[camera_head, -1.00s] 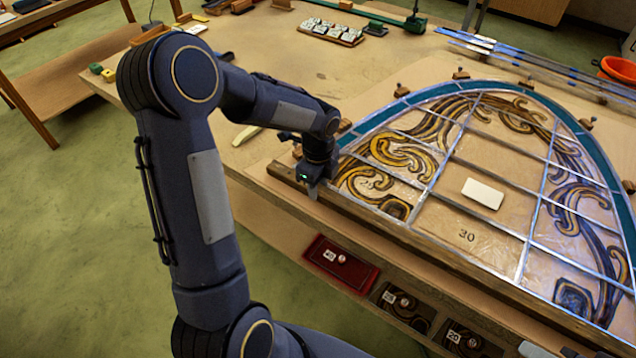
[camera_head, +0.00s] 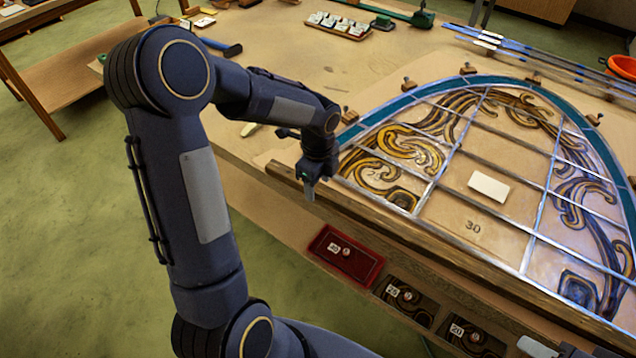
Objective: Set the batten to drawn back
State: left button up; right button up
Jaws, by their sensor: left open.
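The batten (camera_head: 440,246) is a long brown wooden strip along the near edge of the leaded panel (camera_head: 462,181), running from the bench's left part toward the lower right. My left gripper (camera_head: 309,189) points down at the batten near its left end, with its fingers overlapping the strip in the picture. It is open. I cannot tell whether the fingers touch the batten or straddle it. The part of the batten behind the gripper is hidden.
Small wooden blocks with knobs (camera_head: 409,84) stand around the panel's arched rim. A white card (camera_head: 489,187) lies on the panel. Below the bench edge are a red tray (camera_head: 345,256) and dark numbered trays (camera_head: 404,298). The bench (camera_head: 330,70) behind my left forearm is mostly clear.

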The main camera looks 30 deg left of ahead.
pick_arm(q)
notch_tip(320, 180, up, 7)
jog(key=shift+r, duration=0.1)
dwell(0.6)
jog(key=shift+s+r, duration=0.15)
jog(key=s+d+r+n+t+h, duration=0.2)
jog(key=s+d+n, duration=0.1)
jog(key=s+n, duration=0.7)
jog(key=s+d+r+n+t+h, duration=0.1)
jog(key=s+d+r+n+t, duration=0.2)
jog(key=s+n, duration=0.7)
jog(key=shift+s+d+r+t+h, duration=0.2)
jog(key=shift+t+h, duration=0.1)
jog(key=shift+h, duration=0.1)
